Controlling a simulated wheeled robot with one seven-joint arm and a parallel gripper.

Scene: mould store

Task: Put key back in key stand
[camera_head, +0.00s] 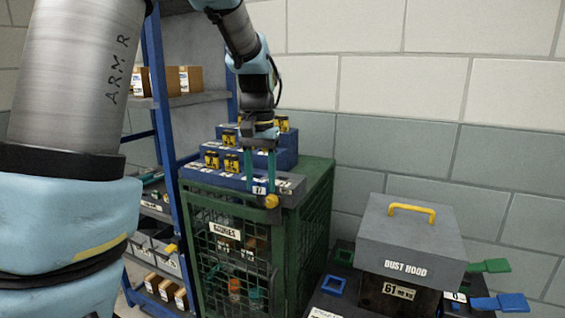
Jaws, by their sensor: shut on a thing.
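The key stand (209,178) is a blue and grey stepped block on top of a green mesh cage, with several black-and-yellow pieces standing in its steps. My gripper (261,188) points down at the stand's front right end, its two teal fingers a little apart. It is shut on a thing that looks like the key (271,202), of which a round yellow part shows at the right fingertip. The rest of the key is hidden or too small to make out. I cannot tell whether the key touches the stand.
The green cage (318,232) holds a few items behind its mesh. A blue-framed shelf rack (160,75) with boxes and bins stands at the left. A grey dust hood (412,240) with a yellow handle stands at the lower right. A tiled wall closes the back.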

